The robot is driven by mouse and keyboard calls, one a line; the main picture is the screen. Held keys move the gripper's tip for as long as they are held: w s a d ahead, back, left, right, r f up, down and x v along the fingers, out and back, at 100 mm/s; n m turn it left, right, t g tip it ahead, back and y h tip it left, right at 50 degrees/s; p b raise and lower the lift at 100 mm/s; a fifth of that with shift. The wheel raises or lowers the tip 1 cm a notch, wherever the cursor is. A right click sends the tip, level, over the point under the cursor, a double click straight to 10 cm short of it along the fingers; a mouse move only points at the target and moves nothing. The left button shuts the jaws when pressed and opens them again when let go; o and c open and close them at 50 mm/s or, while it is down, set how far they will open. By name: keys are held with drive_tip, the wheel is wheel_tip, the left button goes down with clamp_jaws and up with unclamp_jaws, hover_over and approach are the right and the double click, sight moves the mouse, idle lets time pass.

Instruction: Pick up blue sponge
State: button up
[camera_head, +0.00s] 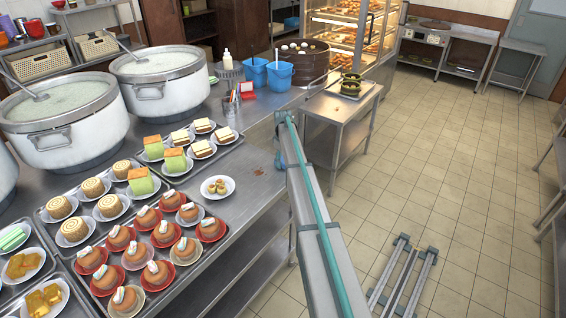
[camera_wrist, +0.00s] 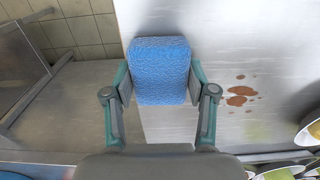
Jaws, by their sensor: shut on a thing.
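The blue sponge (camera_wrist: 160,68) is a bright, textured block with rounded corners in the middle of the wrist view. My gripper (camera_wrist: 159,84) is shut on it, with one finger pressed to its left side and one to its right. The sponge lies across the line of the steel counter's edge in that view. I cannot tell whether it touches the counter or hangs just above it. In the head view, my arm hides most of the gripper and sponge.
Brown spill spots (camera_wrist: 240,95) lie on the steel counter (camera_wrist: 225,40), right of the sponge. In the head view, plates of cakes and large stockpots (camera_head: 65,125) crowd the left. Blue containers (camera_head: 279,76) stand behind. A small steel table (camera_head: 340,108) and open tiled floor are right.

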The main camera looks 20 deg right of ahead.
drive_tip(key=shift+r+b, duration=0.35)
drive_tip(key=shift+r, duration=0.05)
wheel_tip(320, 180, up, 2)
drive_tip(key=shift+s+r+b, duration=0.1)
drive_tip(key=shift+b, duration=0.7)
drive_tip(key=s+a+r+b, duration=0.4)
drive_tip(key=s+r, duration=0.6)
drive_tip(key=s, duration=0.3)
drive_tip(key=shift+a, duration=0.3)
